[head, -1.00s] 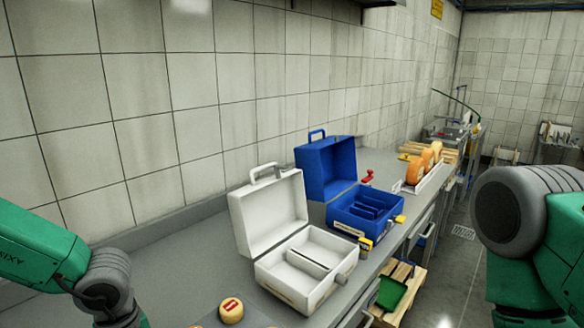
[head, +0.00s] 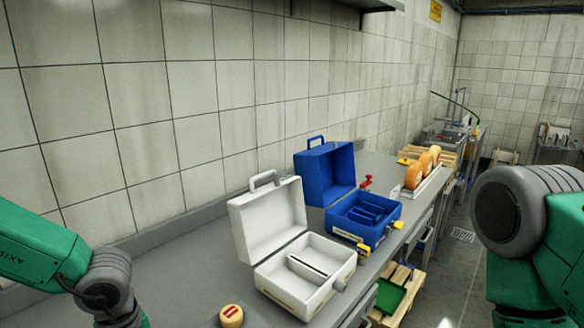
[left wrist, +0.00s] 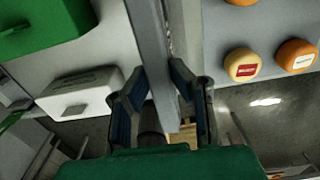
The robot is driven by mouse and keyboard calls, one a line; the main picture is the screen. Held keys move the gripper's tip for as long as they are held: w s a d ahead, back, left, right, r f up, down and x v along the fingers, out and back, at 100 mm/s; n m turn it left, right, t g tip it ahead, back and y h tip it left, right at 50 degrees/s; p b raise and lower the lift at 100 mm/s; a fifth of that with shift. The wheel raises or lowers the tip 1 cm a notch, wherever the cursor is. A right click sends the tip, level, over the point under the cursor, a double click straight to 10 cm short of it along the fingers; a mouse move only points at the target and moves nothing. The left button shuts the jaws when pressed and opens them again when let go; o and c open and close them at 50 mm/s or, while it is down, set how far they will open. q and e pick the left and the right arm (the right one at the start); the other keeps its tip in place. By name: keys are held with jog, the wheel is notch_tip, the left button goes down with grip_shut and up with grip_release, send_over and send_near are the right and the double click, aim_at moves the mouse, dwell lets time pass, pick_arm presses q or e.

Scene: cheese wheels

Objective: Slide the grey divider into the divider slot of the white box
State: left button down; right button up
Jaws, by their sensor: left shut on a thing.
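The white box (head: 303,295) stands open on the counter in the head view, its lid (head: 268,222) tilted back toward the wall. A low white rail with a dark slot line (head: 307,266) runs across its inside. My left gripper (left wrist: 160,70) is shut on the grey divider (left wrist: 152,35) in the left wrist view. The divider is a long, thin grey plate running up out of the picture between the fingers. My right gripper is out of view.
A blue open box (head: 366,217) stands just behind the white box. A yellow cheese with a red label (head: 231,315) is at the front edge of the head view. Orange wheels (head: 414,175) stand in a rack farther back. The counter left of the white box is clear.

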pick_arm(q)
jog(key=shift+r, duration=0.1)
jog(key=shift+r+p, duration=0.6)
jog(key=shift+p, duration=0.1)
jog(key=shift+r, duration=0.8)
